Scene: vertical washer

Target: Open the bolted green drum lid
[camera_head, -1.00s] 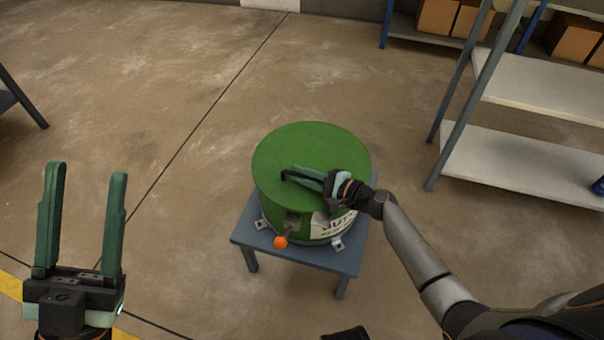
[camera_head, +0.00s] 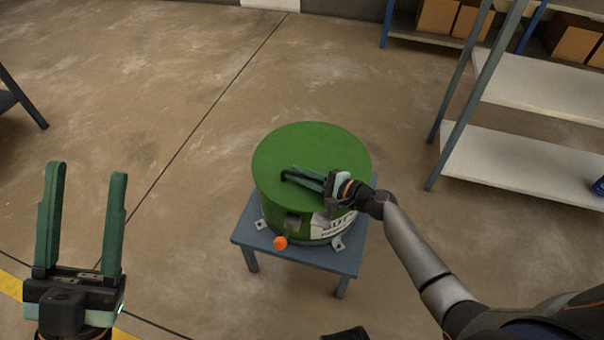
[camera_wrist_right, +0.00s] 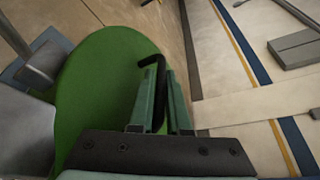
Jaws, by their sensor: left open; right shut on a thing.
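The green drum (camera_head: 312,148) stands upright on a small grey-blue table (camera_head: 345,258), with its round green lid on top. In the right wrist view the green lid (camera_wrist_right: 95,85) fills the middle left. My right gripper (camera_head: 298,177) is over the front part of the lid; in the right wrist view it (camera_wrist_right: 160,95) is shut on a dark bent bar (camera_wrist_right: 157,62). Whether the bar joins the lid or drum is hidden. An orange ball-shaped knob (camera_head: 281,243) shows at the drum's lower front. My left gripper (camera_head: 88,170) is open and empty at the far left.
Small metal brackets (camera_head: 338,243) sit at the drum's base on the table. A shelf rack (camera_head: 520,165) stands to the right, with cardboard boxes (camera_head: 437,16) at the back. The floor left of the table is clear.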

